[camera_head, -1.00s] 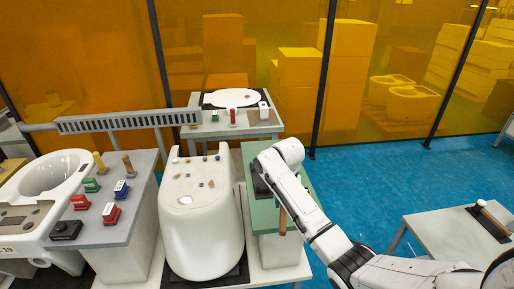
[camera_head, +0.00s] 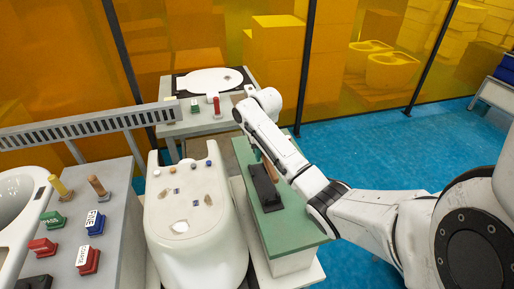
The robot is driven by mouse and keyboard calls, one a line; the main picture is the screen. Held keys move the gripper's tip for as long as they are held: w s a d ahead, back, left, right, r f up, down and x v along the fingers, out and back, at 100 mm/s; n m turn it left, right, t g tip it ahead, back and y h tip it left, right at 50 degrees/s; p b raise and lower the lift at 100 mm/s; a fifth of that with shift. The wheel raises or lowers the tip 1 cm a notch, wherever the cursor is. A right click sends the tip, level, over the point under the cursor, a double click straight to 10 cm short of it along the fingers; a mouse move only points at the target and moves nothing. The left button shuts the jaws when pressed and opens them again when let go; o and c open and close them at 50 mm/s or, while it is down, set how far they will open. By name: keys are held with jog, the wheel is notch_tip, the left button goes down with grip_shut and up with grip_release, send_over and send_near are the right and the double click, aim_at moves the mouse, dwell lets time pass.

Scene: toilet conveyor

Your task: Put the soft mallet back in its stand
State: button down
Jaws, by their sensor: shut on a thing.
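The black stand (camera_head: 264,188) is a long dark block on the green-topped bench in the middle of the head view. The soft mallet (camera_head: 271,168) shows as a brown handle above the far end of the stand, beside my white arm; its head cannot be made out. My gripper (camera_head: 261,146) is at the far end of the stand, mostly hidden by my arm, and is shut on the mallet. Whether the mallet touches the stand cannot be told.
A white toilet body (camera_head: 190,225) stands left of the green bench (camera_head: 290,228). A grey table (camera_head: 120,200) at left holds colored stamps and two wooden-handled tools. A far table (camera_head: 205,124) carries a white seat (camera_head: 209,80). Blue floor (camera_head: 385,150) is open at right.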

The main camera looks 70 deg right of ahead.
jog(key=shift+w+d, duration=0.1)
jog(key=shift+w, duration=0.05)
jog(key=shift+f+b, duration=0.95)
jog(key=shift+f, duration=0.95)
jog(key=shift+f, duration=0.25)
jog(key=shift+f+b, duration=1.55)
jog(key=shift+f, duration=1.05)
jog(key=c, duration=0.8)
grip_release()
jog(key=shift+f, duration=0.1)
jog(key=r, duration=1.1)
jog(key=shift+s+a, duration=0.35)
